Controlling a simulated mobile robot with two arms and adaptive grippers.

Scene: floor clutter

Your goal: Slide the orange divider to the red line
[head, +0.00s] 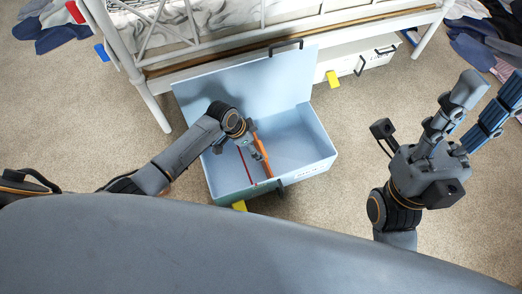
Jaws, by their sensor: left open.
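A light blue box (318,150) stands open on the carpet, its lid raised at the back. The orange divider (265,165) stands inside it, running from back to front near the middle. The red line (245,166) is a thin strip on the box floor, a little left of the divider. My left gripper (257,153) is open and reaches down into the box at the divider. The arm hides part of the divider and the line, and contact cannot be told. My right gripper (490,98) is open and empty, raised to the right, away from the box.
A white metal bed frame (155,105) stands behind the box, with a white drawer (375,56) under it. Clothes (480,45) lie at the upper corners. Carpet (345,215) is clear right of the box.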

